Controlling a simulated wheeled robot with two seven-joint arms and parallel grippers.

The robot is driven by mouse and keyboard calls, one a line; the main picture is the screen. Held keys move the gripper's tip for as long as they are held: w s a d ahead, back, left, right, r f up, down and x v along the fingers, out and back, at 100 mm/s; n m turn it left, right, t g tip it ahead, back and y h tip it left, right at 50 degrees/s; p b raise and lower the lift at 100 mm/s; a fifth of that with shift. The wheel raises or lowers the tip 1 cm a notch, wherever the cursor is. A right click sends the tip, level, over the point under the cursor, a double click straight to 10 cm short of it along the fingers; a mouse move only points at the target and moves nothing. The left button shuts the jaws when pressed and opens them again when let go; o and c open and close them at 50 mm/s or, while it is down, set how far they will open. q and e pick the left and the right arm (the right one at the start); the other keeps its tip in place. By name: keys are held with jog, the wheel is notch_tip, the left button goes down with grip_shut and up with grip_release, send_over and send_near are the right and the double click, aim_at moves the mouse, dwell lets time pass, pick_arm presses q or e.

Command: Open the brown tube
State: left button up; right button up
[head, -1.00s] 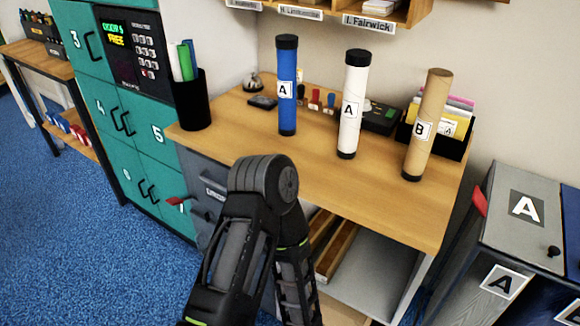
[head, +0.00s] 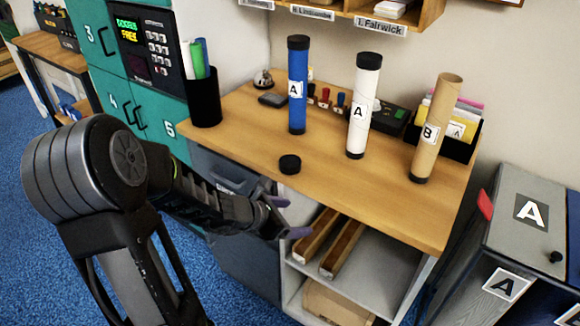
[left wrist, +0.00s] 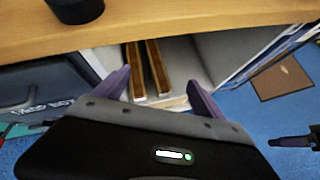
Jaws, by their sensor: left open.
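The brown tube (head: 434,128) stands upright on the wooden desk, marked B. Its top end shows a brown rim with no cap; its bottom end is black. A loose black cap (head: 290,164) lies on the desk near the front edge, and a black round thing, probably this cap (left wrist: 75,8), shows at the top of the left wrist view. My left gripper (head: 291,217) is open and empty in front of the desk, below the cap and well left of the tube. Its spread fingers show in the left wrist view (left wrist: 158,80).
A blue tube (head: 298,90) and a white tube (head: 363,110), both marked A and black-capped, stand left of the brown one. A black file holder (head: 459,148) is just behind it. The desk's (head: 355,195) front strip is mostly clear. Grey bins (head: 515,225) stand right.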

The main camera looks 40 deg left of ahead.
aim_at(288, 163)
pick_arm(q)
jog(key=w+a+r+n+t+y, duration=0.1)
jog(key=a+r+n+t+y, duration=0.1)
jog(key=a+r+n, duration=0.3)
jog(key=a+r+t, duration=0.1)
jog(key=a+r, duration=0.2)
jog(key=r, duration=0.2)
jog(key=shift+w+a+r+t+y, duration=0.15)
jog(key=shift+w+r+t+y, duration=0.15)
jog(key=shift+t+y, duration=0.1)
jog(key=x, duration=0.2)
jog(key=shift+w+f, duration=0.25)
jog(key=shift+p+x, duration=0.45)
jog(key=shift+x, duration=2.1)
